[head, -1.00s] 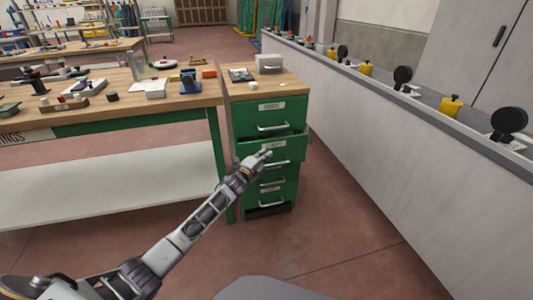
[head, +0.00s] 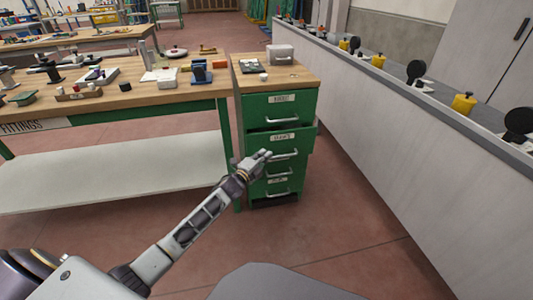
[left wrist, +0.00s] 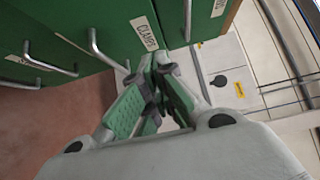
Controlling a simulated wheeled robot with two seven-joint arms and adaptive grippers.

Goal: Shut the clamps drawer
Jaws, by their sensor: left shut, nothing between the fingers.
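The clamps drawer (head: 305,140) is the second from the top in a green cabinet and sticks out from it. Its label reads CLAMPS in the left wrist view (left wrist: 147,33), and its metal handle (left wrist: 104,52) shows beside the label. My left gripper (head: 266,155) is shut and empty. Its tips are in front of the drawer front, near the left end of the handle in the head view. In the left wrist view its fingertips (left wrist: 161,64) are close to the drawer's front edge; I cannot tell whether they touch. My right gripper is not in view.
The cabinet's other drawers (head: 281,108) look closed. A wooden-topped workbench (head: 130,105) with several tools stands directly left. A long grey counter (head: 400,130) runs along the right, with a floor gap between. Open red floor (head: 340,225) lies in front.

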